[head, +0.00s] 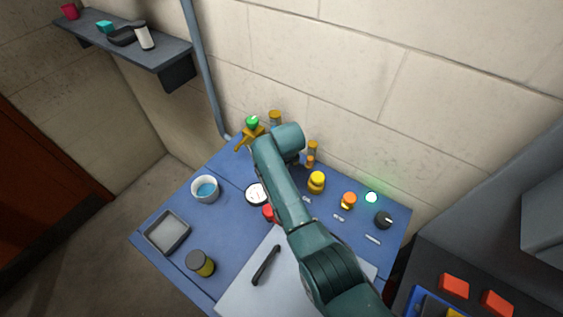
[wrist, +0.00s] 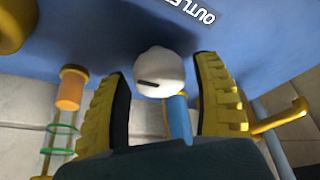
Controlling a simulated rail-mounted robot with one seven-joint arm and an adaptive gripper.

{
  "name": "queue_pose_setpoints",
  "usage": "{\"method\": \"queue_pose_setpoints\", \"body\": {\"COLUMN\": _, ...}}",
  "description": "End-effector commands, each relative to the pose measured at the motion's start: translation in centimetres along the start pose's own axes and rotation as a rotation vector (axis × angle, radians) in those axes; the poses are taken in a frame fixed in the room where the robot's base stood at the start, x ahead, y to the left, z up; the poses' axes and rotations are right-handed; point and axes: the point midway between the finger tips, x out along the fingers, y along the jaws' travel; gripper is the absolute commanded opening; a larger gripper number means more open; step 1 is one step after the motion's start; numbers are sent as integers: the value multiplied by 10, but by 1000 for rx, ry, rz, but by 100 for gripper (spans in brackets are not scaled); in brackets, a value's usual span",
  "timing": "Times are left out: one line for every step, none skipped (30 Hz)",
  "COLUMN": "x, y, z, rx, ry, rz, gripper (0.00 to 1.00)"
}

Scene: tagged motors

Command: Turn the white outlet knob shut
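The white outlet knob (wrist: 158,72) shows in the wrist view as a round cap with a short dark mark on its face. The mark lies nearly level in that picture. In the head view the knob is hidden, and my arm covers that part of the bench.
In the wrist view an orange-ended tube (wrist: 71,88) stands left and a yellow lever (wrist: 280,120) sits right of the fingers. In the head view the blue bench holds a white bowl (head: 205,198), a grey tray (head: 151,239), a dark jar (head: 200,271) and a black knob (head: 383,224).

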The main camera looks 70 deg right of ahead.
Motion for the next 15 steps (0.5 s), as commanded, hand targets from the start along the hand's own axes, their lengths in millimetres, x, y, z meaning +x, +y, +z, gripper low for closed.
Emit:
{"method": "queue_pose_setpoints", "body": {"x": 0, "y": 0, "z": 0, "rx": 0, "ry": 0, "rz": 0, "gripper": 55}}
{"method": "queue_pose_setpoints", "body": {"x": 0, "y": 0, "z": 0, "rx": 0, "ry": 0, "rz": 0, "gripper": 49}}
{"method": "queue_pose_setpoints", "body": {"x": 0, "y": 0, "z": 0, "rx": 0, "ry": 0, "rz": 0, "gripper": 41}}
{"method": "queue_pose_setpoints", "body": {"x": 0, "y": 0, "z": 0, "rx": 0, "ry": 0, "rz": 0, "gripper": 36}}
{"method": "queue_pose_setpoints", "body": {"x": 0, "y": 0, "z": 0, "rx": 0, "ry": 0, "rz": 0, "gripper": 30}}
{"method": "queue_pose_setpoints", "body": {"x": 0, "y": 0, "z": 0, "rx": 0, "ry": 0, "rz": 0, "gripper": 22}}
{"method": "queue_pose_setpoints", "body": {"x": 0, "y": 0, "z": 0, "rx": 0, "ry": 0, "rz": 0, "gripper": 16}}
{"method": "queue_pose_setpoints", "body": {"x": 0, "y": 0, "z": 0, "rx": 0, "ry": 0, "rz": 0, "gripper": 11}}
{"method": "queue_pose_setpoints", "body": {"x": 0, "y": 0, "z": 0, "rx": 0, "ry": 0, "rz": 0, "gripper": 11}}
{"method": "queue_pose_setpoints", "body": {"x": 0, "y": 0, "z": 0, "rx": 0, "ry": 0, "rz": 0, "gripper": 10}}
{"method": "queue_pose_setpoints", "body": {"x": 0, "y": 0, "z": 0, "rx": 0, "ry": 0, "rz": 0, "gripper": 10}}
{"method": "queue_pose_setpoints", "body": {"x": 0, "y": 0, "z": 0, "rx": 0, "ry": 0, "rz": 0, "gripper": 10}}
{"method": "queue_pose_setpoints", "body": {"x": 0, "y": 0, "z": 0, "rx": 0, "ry": 0, "rz": 0, "gripper": 10}}
{"method": "queue_pose_setpoints", "body": {"x": 0, "y": 0, "z": 0, "rx": 0, "ry": 0, "rz": 0, "gripper": 10}}
{"method": "queue_pose_setpoints", "body": {"x": 1, "y": 0, "z": 1, "rx": -1, "ry": 0, "rz": -1, "gripper": 10}}
